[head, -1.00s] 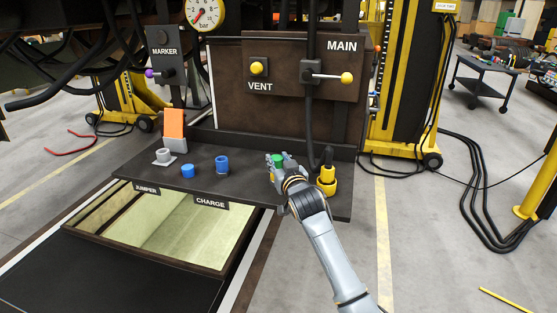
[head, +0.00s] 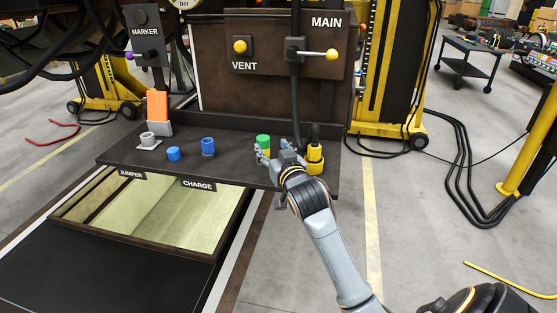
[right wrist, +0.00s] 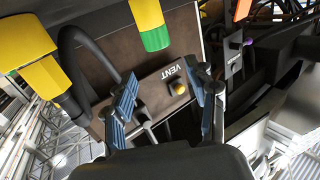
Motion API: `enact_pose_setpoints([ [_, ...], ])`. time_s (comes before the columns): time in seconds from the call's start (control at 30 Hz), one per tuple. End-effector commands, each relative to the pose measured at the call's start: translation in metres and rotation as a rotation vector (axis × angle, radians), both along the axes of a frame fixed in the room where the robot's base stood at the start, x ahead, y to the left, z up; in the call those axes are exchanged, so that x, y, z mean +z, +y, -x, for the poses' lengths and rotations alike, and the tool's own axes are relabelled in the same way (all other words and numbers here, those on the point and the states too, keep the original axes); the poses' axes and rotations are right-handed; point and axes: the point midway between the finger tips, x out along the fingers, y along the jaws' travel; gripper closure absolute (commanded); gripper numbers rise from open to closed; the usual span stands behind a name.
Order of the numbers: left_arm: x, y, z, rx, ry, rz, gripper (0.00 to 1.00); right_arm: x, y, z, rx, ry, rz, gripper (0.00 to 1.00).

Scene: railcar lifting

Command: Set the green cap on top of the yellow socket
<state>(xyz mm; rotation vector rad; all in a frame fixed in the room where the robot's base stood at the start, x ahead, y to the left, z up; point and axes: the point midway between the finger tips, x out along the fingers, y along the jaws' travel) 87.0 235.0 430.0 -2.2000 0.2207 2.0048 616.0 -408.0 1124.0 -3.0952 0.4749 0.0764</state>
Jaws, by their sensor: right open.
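The green cap (head: 263,140) stands upright near the right end of the dark shelf. In the right wrist view, which is turned upside down, the green cap (right wrist: 155,39) sits on top of the yellow socket (right wrist: 146,13). In the head view the socket is mostly hidden by my fingers. My right gripper (head: 274,153) is open just in front of the cap. In the right wrist view its spread fingers (right wrist: 164,97) hold nothing and stand apart from the cap. My left gripper is not in view.
A yellow plug with a black hose (head: 315,155) stands close on the right of my gripper. A blue socket (head: 208,147), a blue cap (head: 173,154), a grey socket (head: 148,140) and an orange block (head: 157,107) stand on the shelf (head: 232,172) to the left. The MAIN panel rises behind.

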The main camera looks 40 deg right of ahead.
Motion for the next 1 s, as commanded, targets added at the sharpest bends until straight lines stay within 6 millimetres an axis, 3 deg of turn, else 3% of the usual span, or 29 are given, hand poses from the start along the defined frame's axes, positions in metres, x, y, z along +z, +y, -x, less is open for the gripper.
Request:
enact_pose_setpoints([
  [0.1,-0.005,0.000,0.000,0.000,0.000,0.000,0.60,0.000,0.006,0.021,0.000,-0.001,0.000,0.43],
  [0.3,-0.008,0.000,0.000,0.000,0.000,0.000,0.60,0.001,0.013,0.042,0.000,0.000,0.000,0.43],
  [1.0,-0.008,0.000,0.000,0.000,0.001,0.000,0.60,-0.002,0.016,0.048,0.002,0.013,0.000,0.43],
])
